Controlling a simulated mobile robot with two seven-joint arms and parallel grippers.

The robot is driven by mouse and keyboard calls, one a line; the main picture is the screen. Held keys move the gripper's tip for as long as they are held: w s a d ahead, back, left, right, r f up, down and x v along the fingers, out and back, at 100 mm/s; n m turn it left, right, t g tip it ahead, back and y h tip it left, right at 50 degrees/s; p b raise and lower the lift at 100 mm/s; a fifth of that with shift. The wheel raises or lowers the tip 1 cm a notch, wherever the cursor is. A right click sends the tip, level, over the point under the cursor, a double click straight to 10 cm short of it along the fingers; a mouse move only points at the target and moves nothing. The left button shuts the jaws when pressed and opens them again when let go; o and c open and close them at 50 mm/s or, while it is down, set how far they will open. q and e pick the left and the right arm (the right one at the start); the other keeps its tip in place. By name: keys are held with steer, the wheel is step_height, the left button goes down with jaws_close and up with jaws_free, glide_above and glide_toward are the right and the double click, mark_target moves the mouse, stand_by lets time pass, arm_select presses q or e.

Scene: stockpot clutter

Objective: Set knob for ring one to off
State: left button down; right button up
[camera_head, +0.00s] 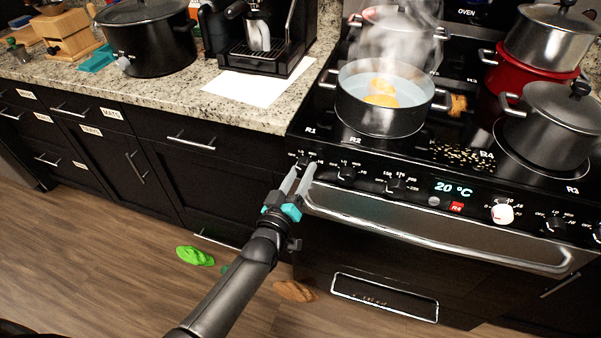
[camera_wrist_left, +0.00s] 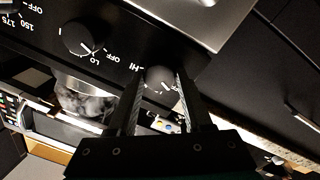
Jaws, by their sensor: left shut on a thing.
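The leftmost black knob (camera_head: 302,161) sits on the stove's front panel, below the R1 label; I take it as the ring one knob. My left gripper (camera_head: 301,169) reaches it from below and is shut on it. The neighbouring knob (camera_head: 346,173) shows large in the wrist view (camera_wrist_left: 82,38), free of the gripper. My right gripper is not in view.
A steaming pot (camera_head: 378,119) with yellow pieces in water stands on the hob above. A white knob (camera_head: 502,214) and the oven handle (camera_head: 430,236) are to the right. Lidded pots (camera_head: 552,116) crowd the right side. A green item (camera_head: 195,256) lies on the floor.

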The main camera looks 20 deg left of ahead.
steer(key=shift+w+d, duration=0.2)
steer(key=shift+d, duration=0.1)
arm_select(q)
steer(key=shift+c, duration=1.6)
jaws_free()
steer(key=s+a+p, duration=0.1)
steer(key=s+p, duration=0.1)
steer(key=s, duration=1.3)
steer(key=shift+f, duration=0.35)
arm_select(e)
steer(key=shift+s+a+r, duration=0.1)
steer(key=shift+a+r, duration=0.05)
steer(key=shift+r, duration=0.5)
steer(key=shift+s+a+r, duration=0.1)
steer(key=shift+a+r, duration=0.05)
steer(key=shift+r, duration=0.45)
arm_select(q)
steer(key=shift+s+a+f, duration=0.1)
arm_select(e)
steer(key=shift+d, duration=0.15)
